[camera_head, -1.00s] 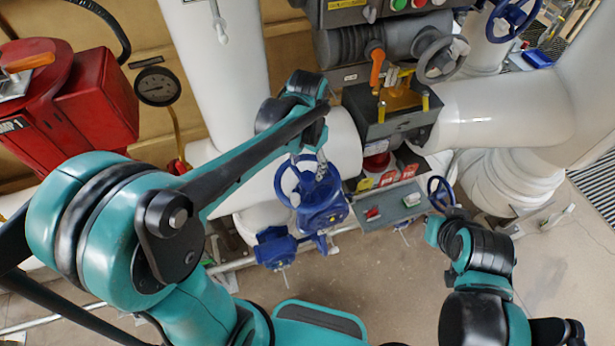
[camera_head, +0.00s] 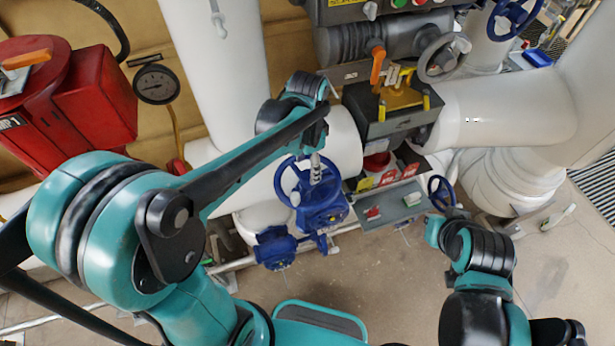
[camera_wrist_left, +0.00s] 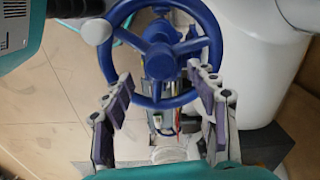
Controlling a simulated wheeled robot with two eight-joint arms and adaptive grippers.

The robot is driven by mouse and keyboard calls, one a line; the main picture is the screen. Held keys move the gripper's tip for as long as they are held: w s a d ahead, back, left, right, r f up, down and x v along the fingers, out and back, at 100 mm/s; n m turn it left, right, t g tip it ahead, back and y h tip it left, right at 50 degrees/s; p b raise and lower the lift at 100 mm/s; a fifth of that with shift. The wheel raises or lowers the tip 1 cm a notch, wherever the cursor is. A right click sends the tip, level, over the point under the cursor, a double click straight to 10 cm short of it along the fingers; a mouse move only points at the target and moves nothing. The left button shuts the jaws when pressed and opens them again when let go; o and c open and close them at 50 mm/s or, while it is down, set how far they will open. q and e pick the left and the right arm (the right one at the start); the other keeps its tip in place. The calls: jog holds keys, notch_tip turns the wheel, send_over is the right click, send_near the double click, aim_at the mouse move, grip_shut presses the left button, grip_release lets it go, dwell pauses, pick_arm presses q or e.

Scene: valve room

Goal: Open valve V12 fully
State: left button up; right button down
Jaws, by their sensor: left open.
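A blue valve handwheel (camera_head: 283,180) stands on a blue valve body (camera_head: 322,210) near the middle of the head view. No V12 label is readable, so I cannot tell which valve bears that name. My left gripper (camera_head: 316,168) is at the right side of this wheel. In the left wrist view a blue handwheel (camera_wrist_left: 205,45) lies just beyond my open left gripper (camera_wrist_left: 162,82). One finger overlaps the lower right rim in the picture and the other is below left of it; contact cannot be told. My right arm shows at the lower right, its gripper out of sight.
A grey toolbox (camera_head: 385,130) and a grey tray (camera_head: 390,207) are right of the valve. A smaller blue wheel (camera_head: 440,190) is by my right arm. A red box (camera_head: 95,95) and a gauge (camera_head: 156,85) are at left. White pipes (camera_head: 515,110) surround the valve.

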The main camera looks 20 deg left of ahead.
aim_at(307, 175)
pick_arm(q)
jog(key=shift+f+b, duration=2.05)
jog(key=shift+f, duration=0.8)
jog(key=shift+c, duration=0.2)
jog(key=shift+s, duration=0.1)
jog(key=c, duration=1)
jog(key=n, duration=0.8)
jog(key=shift+n, duration=0.4)
jog(key=shift+f+n, duration=0.1)
jog(key=shift+n, duration=0.6)
